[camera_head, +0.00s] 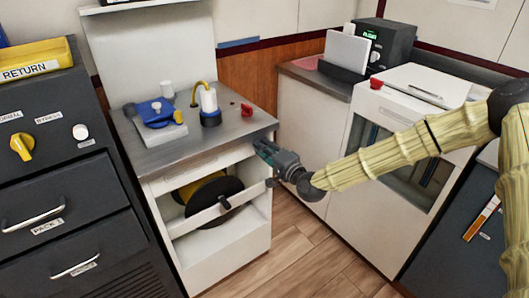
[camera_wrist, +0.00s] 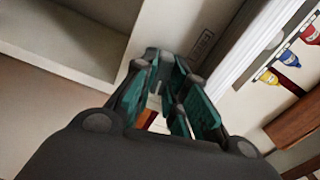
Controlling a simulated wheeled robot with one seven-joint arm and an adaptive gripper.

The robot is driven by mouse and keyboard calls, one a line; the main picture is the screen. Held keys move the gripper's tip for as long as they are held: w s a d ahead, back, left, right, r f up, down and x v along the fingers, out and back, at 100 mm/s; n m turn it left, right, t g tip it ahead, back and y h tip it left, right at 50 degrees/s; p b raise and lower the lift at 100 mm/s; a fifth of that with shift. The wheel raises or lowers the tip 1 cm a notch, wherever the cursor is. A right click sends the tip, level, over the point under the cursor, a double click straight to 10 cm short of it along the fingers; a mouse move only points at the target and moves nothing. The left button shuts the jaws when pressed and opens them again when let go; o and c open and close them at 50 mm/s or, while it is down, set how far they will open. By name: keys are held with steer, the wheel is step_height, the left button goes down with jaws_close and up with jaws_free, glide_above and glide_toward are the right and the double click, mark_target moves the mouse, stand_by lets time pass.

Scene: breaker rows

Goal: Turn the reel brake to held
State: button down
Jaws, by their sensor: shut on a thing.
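A reel (camera_head: 212,190) with a yellow core and black flange sits in the open bay of the white cabinet, behind a pale cross bar (camera_head: 208,213) with a black knob (camera_head: 224,202). My gripper (camera_head: 262,149) is at the cabinet's upper right front corner, just below the worktop edge. In the wrist view its teal fingers (camera_wrist: 168,98) are closed in against the pale cabinet front, beside a small label (camera_wrist: 201,44) too small to read. The reel brake's handle is not clearly visible; the fingers hide what they are shut on, which seems to be that handle.
The grey worktop (camera_head: 190,150) holds a blue clamp-like device (camera_head: 157,112), a white bottle (camera_head: 209,102) and a red knob (camera_head: 247,109). A white-fronted unit (camera_head: 390,180) stands at right and dark drawers (camera_head: 55,215) at left. Wooden floor (camera_head: 290,260) is clear between.

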steer(key=shift+d+f+m+b, duration=0.1)
steer(key=shift+m+b, duration=0.35)
steer(key=shift+m, duration=0.45)
steer(key=c, duration=1.4)
jaws_free()
steer(key=shift+c, duration=0.2)
steer(key=shift+s, duration=0.1)
steer(key=v, duration=1.2)
steer(key=shift+f, duration=0.1)
